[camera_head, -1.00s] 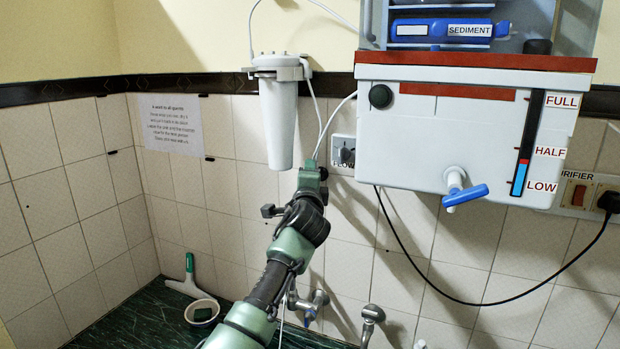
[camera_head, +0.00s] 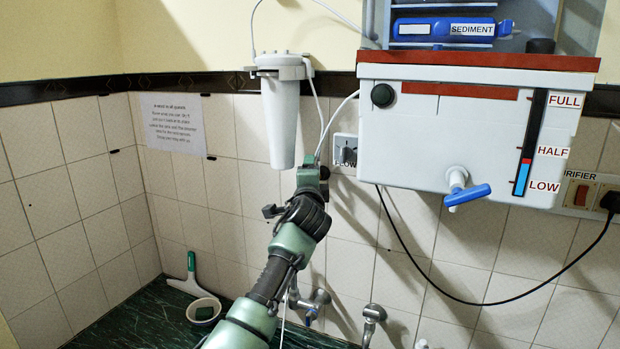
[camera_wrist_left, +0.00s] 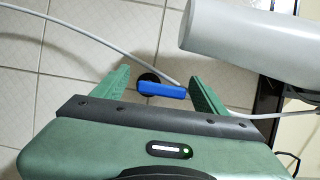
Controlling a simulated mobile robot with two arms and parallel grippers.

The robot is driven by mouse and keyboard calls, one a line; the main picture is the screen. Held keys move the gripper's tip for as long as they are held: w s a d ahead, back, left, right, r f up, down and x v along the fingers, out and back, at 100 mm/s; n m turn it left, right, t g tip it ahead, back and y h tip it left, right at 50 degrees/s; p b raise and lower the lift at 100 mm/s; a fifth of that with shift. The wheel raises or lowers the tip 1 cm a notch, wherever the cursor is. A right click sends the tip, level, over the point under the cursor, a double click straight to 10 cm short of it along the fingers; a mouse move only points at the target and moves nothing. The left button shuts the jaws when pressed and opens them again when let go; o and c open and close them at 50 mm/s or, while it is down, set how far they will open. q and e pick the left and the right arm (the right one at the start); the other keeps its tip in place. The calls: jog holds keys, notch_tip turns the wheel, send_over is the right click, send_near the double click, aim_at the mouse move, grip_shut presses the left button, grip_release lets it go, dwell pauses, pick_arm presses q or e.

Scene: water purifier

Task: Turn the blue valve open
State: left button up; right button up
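In the left wrist view, a small blue valve handle (camera_wrist_left: 162,91) lies between the two fingers of my left gripper (camera_wrist_left: 160,78). The fingers are open, with gaps showing on both sides of the handle. A dark round part and a pale tube are beside it, against the tiled wall. In the head view, my left gripper (camera_head: 309,175) is below and right of the white filter cylinder (camera_head: 279,118), and this handle is hidden there. Another blue lever (camera_head: 467,197) is on the white purifier tank's tap. My right gripper is not in view.
The white purifier tank (camera_head: 420,145) juts from the wall at right. A flow dial (camera_head: 346,151) is right of my gripper. Metal taps (camera_head: 371,318) are below. A squeegee (camera_head: 190,275) and bowl (camera_head: 203,310) sit on the dark counter. A black cable (camera_head: 430,275) hangs along the wall.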

pick_arm(q)
jog(key=shift+s, duration=0.1)
jog(key=s+b, duration=0.3)
jog(key=s, duration=0.4)
jog(key=shift+s+b, duration=0.3)
